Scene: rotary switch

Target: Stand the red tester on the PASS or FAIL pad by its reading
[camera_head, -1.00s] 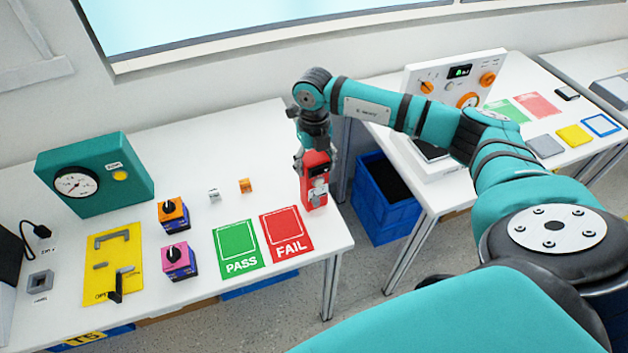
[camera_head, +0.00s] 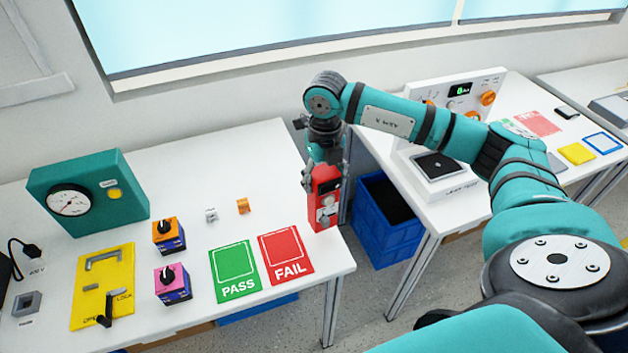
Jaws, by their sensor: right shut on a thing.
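The red tester (camera_head: 323,203) is upright at the right end of the left table. My right gripper (camera_head: 323,172) is shut on its upper part from above. I cannot tell whether its base touches the table. A dark display shows near its top, but the reading is too small to read. The red FAIL pad (camera_head: 284,252) lies just left of the tester, and the green PASS pad (camera_head: 234,269) lies left of that. Both pads are empty. My left gripper is not in view.
Left of the pads stand an orange-topped switch box (camera_head: 167,236) and a pink-topped one (camera_head: 172,283). A yellow lock plate (camera_head: 104,285) and a teal gauge box (camera_head: 90,192) are farther left. A blue crate (camera_head: 386,217) sits in the gap between tables. A white panel (camera_head: 480,98) stands on the right table.

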